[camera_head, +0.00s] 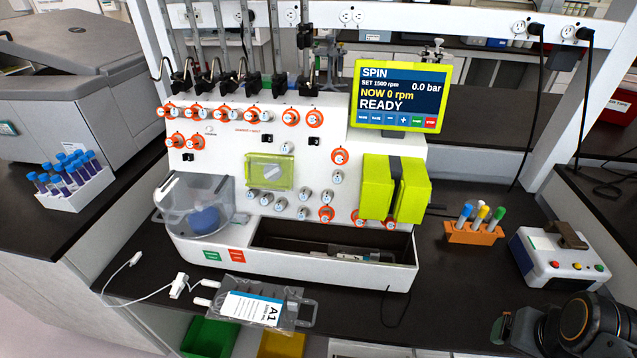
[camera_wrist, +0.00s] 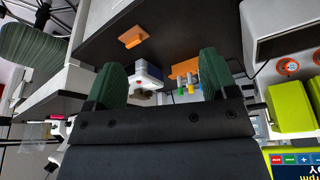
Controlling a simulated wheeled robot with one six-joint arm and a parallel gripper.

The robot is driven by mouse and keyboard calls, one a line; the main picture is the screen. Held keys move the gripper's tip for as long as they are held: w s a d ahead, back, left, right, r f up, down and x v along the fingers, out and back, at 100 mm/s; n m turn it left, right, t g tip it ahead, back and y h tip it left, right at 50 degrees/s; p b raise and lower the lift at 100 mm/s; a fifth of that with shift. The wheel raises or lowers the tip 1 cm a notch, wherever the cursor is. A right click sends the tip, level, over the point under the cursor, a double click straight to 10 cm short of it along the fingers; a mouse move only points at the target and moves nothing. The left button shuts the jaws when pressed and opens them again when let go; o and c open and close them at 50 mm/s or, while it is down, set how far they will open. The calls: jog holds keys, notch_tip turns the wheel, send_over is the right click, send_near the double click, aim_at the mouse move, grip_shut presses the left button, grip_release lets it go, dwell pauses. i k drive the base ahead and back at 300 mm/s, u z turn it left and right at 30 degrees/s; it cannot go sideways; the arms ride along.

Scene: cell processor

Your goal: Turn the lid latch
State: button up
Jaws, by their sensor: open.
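The white cell processor (camera_head: 225,257) stands on the dark bench. A lime-framed clear lid (camera_head: 269,173) with a pale piece across its middle, possibly the latch, sits on its front; I cannot tell which way it is turned. A clear rounded chamber (camera_head: 180,212) with a blue part inside is at the machine's left. My gripper (camera_head: 500,328) is low at the right in the head view, well away from the machine. In the wrist view my gripper (camera_wrist: 160,78) has its two green fingers wide apart with nothing held. The lime-framed lid does not show there.
Lime double doors (camera_head: 377,188) and a screen reading READY (camera_head: 401,92) are on the machine's right. An orange tube rack (camera_head: 474,234) and a white-blue box (camera_head: 545,262) stand right of it. A clear bag labelled A1 (camera_head: 252,308) lies at the front edge.

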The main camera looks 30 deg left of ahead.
aim_at(242, 218)
jog(key=u, duration=1.75)
jog(key=k, duration=0.4)
jog(key=u, duration=1.75)
jog(key=i, duration=1.1)
jog(key=z, duration=0.75)
